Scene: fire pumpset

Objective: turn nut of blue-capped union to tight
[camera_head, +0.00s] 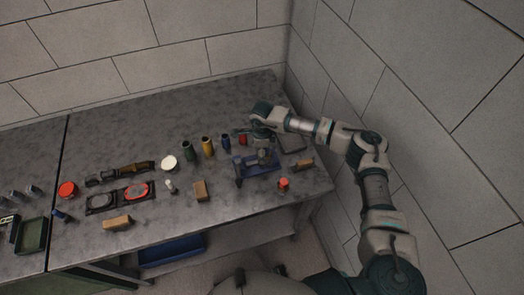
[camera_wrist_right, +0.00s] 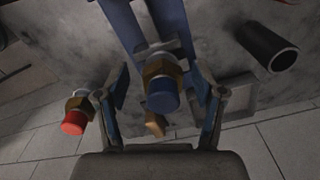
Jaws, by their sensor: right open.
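In the right wrist view, the blue-capped union shows a round blue cap (camera_wrist_right: 162,99) facing the camera, with its brass-coloured hex nut (camera_wrist_right: 160,70) just behind it. A grey clamp-like part and a blue holder (camera_wrist_right: 122,25) lie behind the nut. My right gripper (camera_wrist_right: 163,86) is open, with one finger on each side of the union; gaps show between the fingers and the nut. In the head view my right gripper (camera_head: 262,132) hangs over the blue holder (camera_head: 259,168) on the bench; the union is too small to tell there. My left gripper is not in view.
A red-capped fitting (camera_wrist_right: 76,112) stands left of the gripper, and a dark tube (camera_wrist_right: 267,49) lies to the right. The wall is close on the right.

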